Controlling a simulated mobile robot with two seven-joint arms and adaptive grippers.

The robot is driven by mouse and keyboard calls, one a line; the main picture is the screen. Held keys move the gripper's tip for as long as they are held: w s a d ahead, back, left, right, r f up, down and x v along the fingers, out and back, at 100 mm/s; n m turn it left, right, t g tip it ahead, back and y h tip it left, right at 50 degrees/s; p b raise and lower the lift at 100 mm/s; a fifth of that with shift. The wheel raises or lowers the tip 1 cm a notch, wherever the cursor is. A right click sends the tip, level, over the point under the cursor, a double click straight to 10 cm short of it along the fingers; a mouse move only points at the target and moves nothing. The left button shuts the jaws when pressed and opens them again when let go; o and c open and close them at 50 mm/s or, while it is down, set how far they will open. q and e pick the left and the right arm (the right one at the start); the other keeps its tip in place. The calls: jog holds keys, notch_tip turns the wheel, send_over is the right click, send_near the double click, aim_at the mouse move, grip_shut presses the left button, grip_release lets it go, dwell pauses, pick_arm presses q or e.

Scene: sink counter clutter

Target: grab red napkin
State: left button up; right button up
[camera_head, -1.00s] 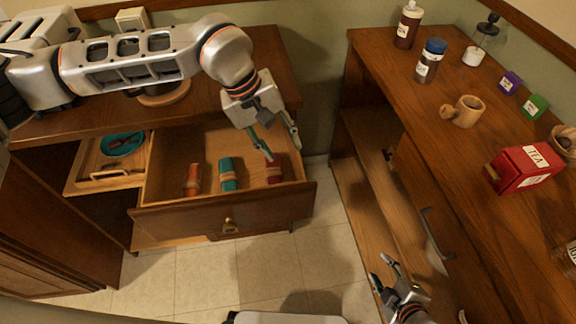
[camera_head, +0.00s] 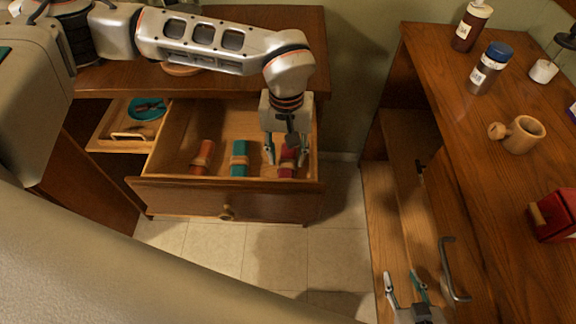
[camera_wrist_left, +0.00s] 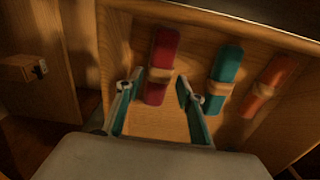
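The red napkin (camera_head: 288,167) is a rolled dark red cloth with a light band. It lies in the open drawer at its right end, and it also shows in the left wrist view (camera_wrist_left: 162,60). My left gripper (camera_head: 286,160) is open and empty above the napkin, with a finger on each side of it. In the left wrist view the open fingers (camera_wrist_left: 160,84) flank the napkin's near end; I cannot tell whether they touch it. My right gripper (camera_head: 404,282) is open and empty, low by the right counter.
A teal napkin (camera_head: 240,160) and an orange napkin (camera_head: 202,157) lie left of the red one. The drawer's front wall (camera_head: 225,198) and right side are close to my left gripper. The right counter (camera_head: 470,140) holds bottles, a wooden mug (camera_head: 525,135) and a red tin (camera_head: 558,216).

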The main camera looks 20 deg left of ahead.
aim_at(287, 167)
pick_arm(q)
notch_tip(287, 167, down, 3)
jog(key=shift+r, duration=0.2)
jog(key=c, duration=0.9)
